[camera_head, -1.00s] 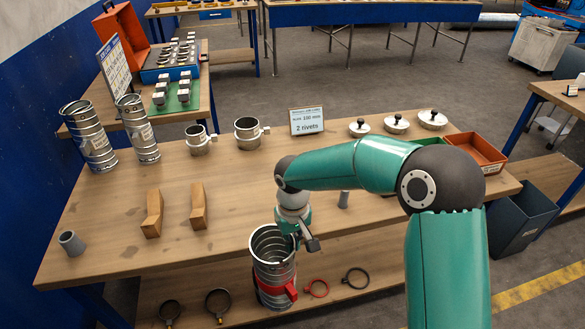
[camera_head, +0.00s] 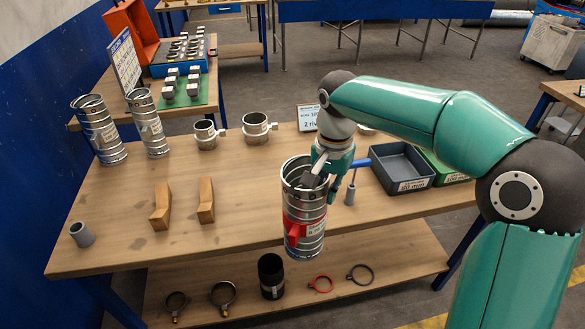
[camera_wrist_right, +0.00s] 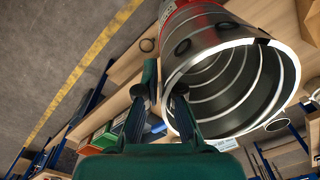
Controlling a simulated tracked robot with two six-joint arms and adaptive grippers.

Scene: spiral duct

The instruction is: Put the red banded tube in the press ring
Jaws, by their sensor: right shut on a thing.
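The red banded tube (camera_head: 305,212) is a ribbed metal duct piece with a red band and a white label low on its side. It hangs roughly upright at the table's front edge, its open mouth up. My right gripper (camera_head: 318,178) is shut on its rim; the right wrist view shows the fingers (camera_wrist_right: 160,98) at the wall of the tube (camera_wrist_right: 220,85). Two short metal rings with side knobs, the left one (camera_head: 206,134) and the right one (camera_head: 257,128), stand at the table's back; I cannot tell which is the press ring. My left gripper is out of view.
Two ribbed tubes (camera_head: 102,132) stand at the table's back left. Two wooden blocks (camera_head: 161,206), a grey cylinder (camera_head: 82,235), a blue-handled tool (camera_head: 352,185) and a grey bin (camera_head: 402,168) are on the table (camera_head: 130,250). A black cylinder (camera_head: 271,275) and several clamps are below.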

